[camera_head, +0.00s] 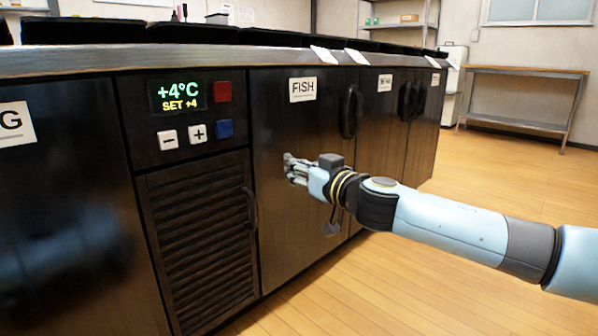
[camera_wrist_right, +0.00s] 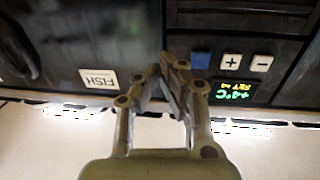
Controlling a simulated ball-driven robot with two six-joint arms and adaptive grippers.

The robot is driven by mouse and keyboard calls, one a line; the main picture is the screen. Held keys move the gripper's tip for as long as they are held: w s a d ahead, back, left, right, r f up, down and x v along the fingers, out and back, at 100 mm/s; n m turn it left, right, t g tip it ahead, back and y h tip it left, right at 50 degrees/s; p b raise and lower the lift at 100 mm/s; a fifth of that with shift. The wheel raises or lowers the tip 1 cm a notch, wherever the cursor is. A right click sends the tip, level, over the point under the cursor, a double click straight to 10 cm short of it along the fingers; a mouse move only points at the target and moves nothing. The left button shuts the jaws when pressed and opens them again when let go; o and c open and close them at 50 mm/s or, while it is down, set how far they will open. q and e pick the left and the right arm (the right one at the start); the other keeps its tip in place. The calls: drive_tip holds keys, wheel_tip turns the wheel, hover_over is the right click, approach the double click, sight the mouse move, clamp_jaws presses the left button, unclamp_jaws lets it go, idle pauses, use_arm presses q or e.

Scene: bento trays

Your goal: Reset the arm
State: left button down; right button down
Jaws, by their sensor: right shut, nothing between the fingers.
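My right arm comes in from the right in the head view. My right gripper (camera_head: 290,168) is shut and empty, in front of the black door marked FISH (camera_head: 290,225), below its label. I cannot tell whether the fingertips touch the door. In the right wrist view, which is upside down, the fingers of the right gripper (camera_wrist_right: 172,62) meet at their tips, between the FISH label (camera_wrist_right: 98,79) and the cooler's buttons. My left gripper is in neither view.
The control panel (camera_head: 186,143) shows +4°C, with minus, plus, red and blue buttons. A louvred grille (camera_head: 200,240) is below it. Dark door handles (camera_head: 351,111) stick out right of the gripper. The steel counter edge (camera_head: 200,61) runs above. Wooden floor (camera_head: 480,175) is clear at right.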

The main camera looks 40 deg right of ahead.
drive_tip(key=shift+s+r, duration=0.1)
drive_tip(key=shift+s, duration=0.5)
